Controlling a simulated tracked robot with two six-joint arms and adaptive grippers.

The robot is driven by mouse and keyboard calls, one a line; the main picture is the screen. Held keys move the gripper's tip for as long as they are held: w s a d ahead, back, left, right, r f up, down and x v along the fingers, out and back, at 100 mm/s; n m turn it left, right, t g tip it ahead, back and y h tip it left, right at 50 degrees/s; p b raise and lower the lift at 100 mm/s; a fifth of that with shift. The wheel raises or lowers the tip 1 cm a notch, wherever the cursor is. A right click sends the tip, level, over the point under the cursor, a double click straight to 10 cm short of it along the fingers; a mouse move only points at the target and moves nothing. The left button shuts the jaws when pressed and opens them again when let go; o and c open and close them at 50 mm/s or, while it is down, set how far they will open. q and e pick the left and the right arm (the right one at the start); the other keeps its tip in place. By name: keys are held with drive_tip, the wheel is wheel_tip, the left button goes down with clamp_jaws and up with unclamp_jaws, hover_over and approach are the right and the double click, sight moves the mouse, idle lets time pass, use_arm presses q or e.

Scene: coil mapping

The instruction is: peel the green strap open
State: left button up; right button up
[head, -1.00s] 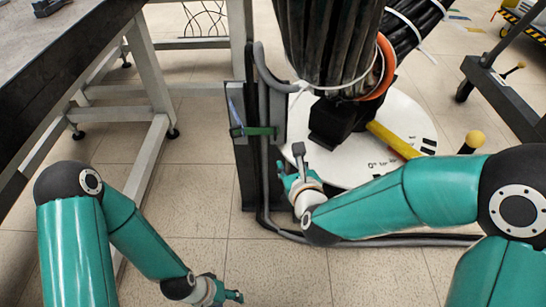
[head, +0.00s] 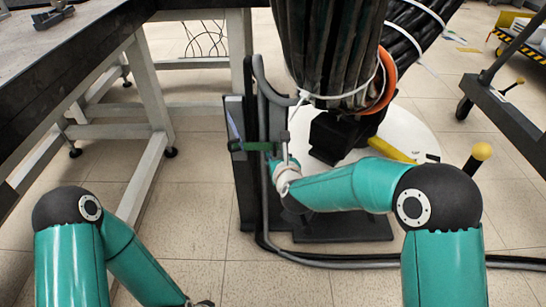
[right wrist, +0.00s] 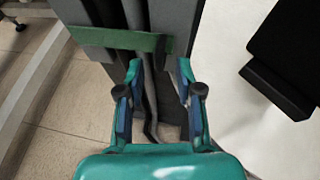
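The green strap (head: 252,146) runs across a dark upright post (head: 243,180) and the dark hoses beside it. It also shows at the top of the right wrist view (right wrist: 115,39). My right gripper (head: 274,160) is at the strap's right end in the head view. In the right wrist view it is open (right wrist: 160,66), its fingertips just below the strap's right end and on either side of it. Whether they touch it I cannot tell. My left gripper (head: 204,303) is almost wholly cut off by the bottom edge of the head view.
A thick black cable bundle (head: 330,50) with white ties hangs just above my right gripper. A white round plate (head: 420,130) lies behind my right arm. A dark workbench (head: 80,50) stands at left, a cart (head: 500,90) at right.

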drive_tip(key=shift+x, duration=1)
clamp_jaws()
